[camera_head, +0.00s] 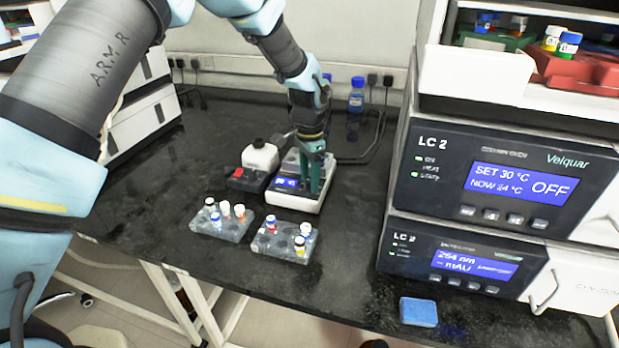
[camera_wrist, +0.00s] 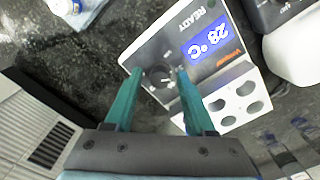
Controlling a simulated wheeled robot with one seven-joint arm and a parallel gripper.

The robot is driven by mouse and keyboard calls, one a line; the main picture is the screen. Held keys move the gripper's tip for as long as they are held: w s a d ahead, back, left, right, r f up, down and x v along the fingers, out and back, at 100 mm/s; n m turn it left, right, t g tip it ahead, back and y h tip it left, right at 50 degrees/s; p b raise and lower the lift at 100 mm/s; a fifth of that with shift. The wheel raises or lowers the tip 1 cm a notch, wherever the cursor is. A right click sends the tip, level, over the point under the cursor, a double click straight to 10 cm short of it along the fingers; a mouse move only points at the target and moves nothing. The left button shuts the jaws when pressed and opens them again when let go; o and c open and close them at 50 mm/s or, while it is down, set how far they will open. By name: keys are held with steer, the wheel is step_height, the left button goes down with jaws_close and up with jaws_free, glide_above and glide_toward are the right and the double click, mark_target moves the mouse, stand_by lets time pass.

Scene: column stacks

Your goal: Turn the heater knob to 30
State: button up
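The heater (camera_head: 307,203) is a small white and grey box on the black bench, with a blue display and my gripper (camera_head: 315,180) over its top right. In the wrist view the heater (camera_wrist: 218,78) appears upside down; its display (camera_wrist: 206,47) reads 28 °C with READY beside it. The dark round knob (camera_wrist: 159,77) lies between the teal fingertips of my gripper (camera_wrist: 159,73). One finger is on each side, with a narrow gap seeming to show. Firm contact cannot be made out. In the head view my gripper hides the knob.
Two vial racks (camera_head: 222,228) (camera_head: 285,241) stand in front of the heater. LC 2 units (camera_head: 480,185) stand at right; the upper reads SET 30 °C. A blue block (camera_head: 418,312) lies near the edge.

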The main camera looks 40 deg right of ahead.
mark_target(309, 181)
steer(key=shift+o, duration=0.2)
steer(key=shift+r, duration=0.1)
step_height(309, 181, up, 11)
steer(key=b, duration=0.2)
steer(key=shift+f, duration=0.2)
steer(key=shift+a, duration=0.1)
stand_by(0.4)
steer(key=w+a+r+n, duration=0.1)
steer(key=w+a+n, duration=0.45)
steer(key=a, duration=0.75)
steer(key=w+a+r+n, duration=0.1)
steer(key=w+a+n, duration=0.4)
steer(key=a, duration=0.8)
steer(key=s+a+n, duration=0.3)
steer(key=a+n, duration=0.1)
steer(key=a, duration=0.7)
steer(key=s+a+f+n+t, duration=0.1)
steer(key=s+a+n, duration=0.2)
steer(key=a, duration=0.9)
steer(key=shift+s+f+n+t, duration=0.25)
steer(key=shift+s+n+t, duration=0.1)
steer(key=shift+n, duration=0.5)
